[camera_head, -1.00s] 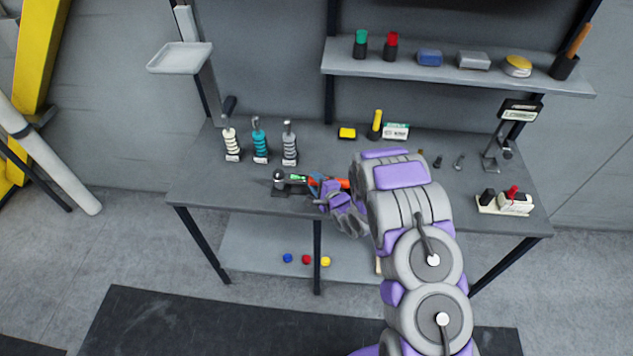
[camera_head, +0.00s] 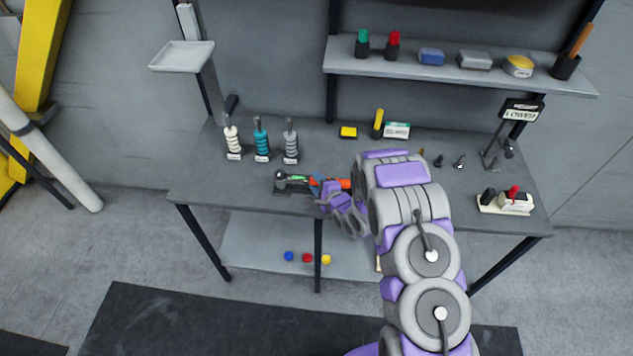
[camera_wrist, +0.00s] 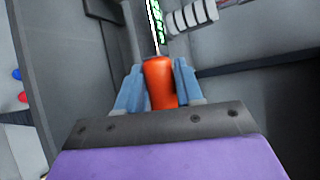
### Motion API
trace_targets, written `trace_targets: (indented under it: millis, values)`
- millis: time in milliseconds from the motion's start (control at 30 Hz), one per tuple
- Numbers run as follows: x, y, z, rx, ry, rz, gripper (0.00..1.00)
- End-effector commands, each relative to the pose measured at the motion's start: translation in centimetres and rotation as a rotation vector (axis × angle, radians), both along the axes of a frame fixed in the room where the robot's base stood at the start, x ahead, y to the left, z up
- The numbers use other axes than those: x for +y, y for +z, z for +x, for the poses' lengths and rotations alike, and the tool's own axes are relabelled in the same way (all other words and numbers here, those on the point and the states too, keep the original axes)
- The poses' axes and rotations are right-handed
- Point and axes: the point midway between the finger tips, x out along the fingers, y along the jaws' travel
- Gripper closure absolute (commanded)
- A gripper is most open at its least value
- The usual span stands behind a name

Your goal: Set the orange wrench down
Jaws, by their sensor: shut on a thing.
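The orange wrench's handle (camera_wrist: 160,82) sits between the two blue fingers of my gripper (camera_wrist: 158,90) in the wrist view. My gripper is shut on it. In the head view my gripper (camera_head: 318,184) is low over the front middle of the grey table (camera_head: 225,183), and orange parts (camera_head: 345,184) show beside it. A green piece (camera_head: 298,178) lies in line with the gripper, to its left, near a dark block with a round knob (camera_head: 280,175). My arm hides part of the wrench, and I cannot tell whether it touches the table.
Three spring-like posts, white (camera_head: 232,138), teal (camera_head: 261,140) and grey (camera_head: 290,142), stand at the back left. A yellow block (camera_head: 348,132) and a yellow cylinder (camera_head: 378,124) are behind. A switch box (camera_head: 506,203) stands at the right. The table's front left is clear.

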Motion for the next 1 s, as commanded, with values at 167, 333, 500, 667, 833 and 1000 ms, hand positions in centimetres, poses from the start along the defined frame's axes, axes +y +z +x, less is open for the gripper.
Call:
trace_targets:
  millis: [167, 333, 500, 667, 833, 1000]
  values:
    - [0.0, -0.2, 0.1, -0.003, 0.0, 0.001, 1.0]
    - [0.0, -0.6, 0.1, -0.005, 0.0, 0.001, 1.0]
    - [0.0, -0.9, 0.1, -0.005, 0.0, 0.001, 1.0]
    - [0.0, -1.1, 0.1, -0.005, 0.0, 0.001, 0.61]
    - [0.0, -1.2, 0.1, -0.002, 0.0, 0.0, 0.45]
    - [0.0, -1.3, 0.1, -0.001, 0.0, 0.0, 0.34]
